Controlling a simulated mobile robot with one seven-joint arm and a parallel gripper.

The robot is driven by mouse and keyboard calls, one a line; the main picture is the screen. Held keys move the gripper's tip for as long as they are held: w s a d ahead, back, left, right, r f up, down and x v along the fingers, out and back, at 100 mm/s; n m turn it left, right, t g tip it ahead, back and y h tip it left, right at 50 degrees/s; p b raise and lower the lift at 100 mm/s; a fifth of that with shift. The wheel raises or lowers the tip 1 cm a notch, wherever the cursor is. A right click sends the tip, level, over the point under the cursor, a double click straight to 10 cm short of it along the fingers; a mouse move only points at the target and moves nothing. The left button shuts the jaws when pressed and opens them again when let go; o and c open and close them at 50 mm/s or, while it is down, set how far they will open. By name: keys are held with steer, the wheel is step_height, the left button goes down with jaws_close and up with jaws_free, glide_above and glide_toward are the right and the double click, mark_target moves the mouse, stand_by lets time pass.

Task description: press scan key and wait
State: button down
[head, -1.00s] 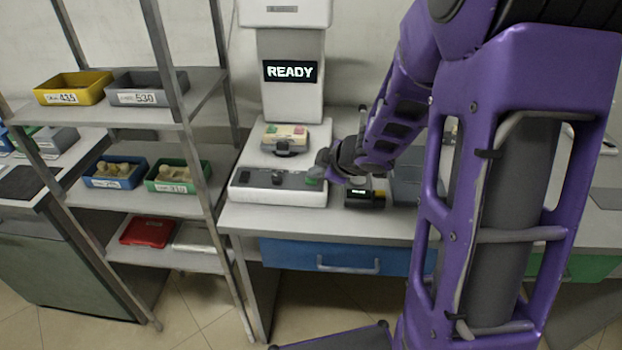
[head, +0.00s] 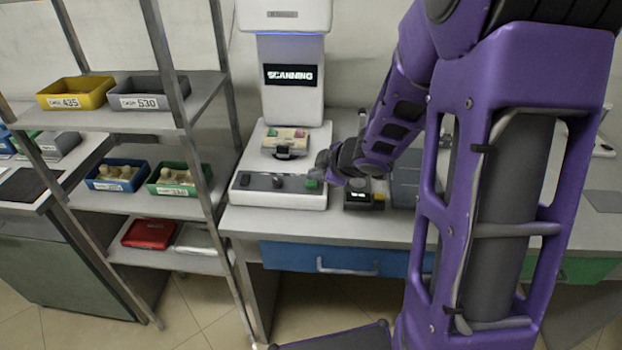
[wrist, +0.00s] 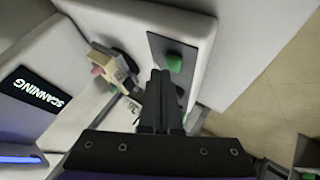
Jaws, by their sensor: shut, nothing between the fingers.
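The white scanner (head: 289,80) stands on the bench against the wall. Its display (head: 290,75) reads "SCANNING" and a blue strip glows above it; the display also shows in the wrist view (wrist: 39,90). The green scan key (head: 312,184) is at the right end of the dark key panel on the scanner's front. In the wrist view the green key (wrist: 174,62) lies just beyond my fingertips, uncovered. My gripper (head: 322,165) is shut and empty, beside the key and apparently clear of it; its fingers (wrist: 160,75) point toward the panel. A block with coloured tops (head: 287,136) sits on the scanner's bed in a dark holder.
A small dark device with a lit display (head: 359,196) stands on the bench right of the scanner. A shelf rack at left holds a yellow bin (head: 76,103), a grey bin (head: 148,103), blue and green bins (head: 180,190) and a red case (head: 149,233).

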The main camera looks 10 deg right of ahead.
mark_target(315, 185)
steer(key=shift+r, duration=0.3)
step_height(315, 185, up, 5)
steer(key=p, duration=0.5)
steer(key=shift+p, duration=0.35)
stand_by(0.4)
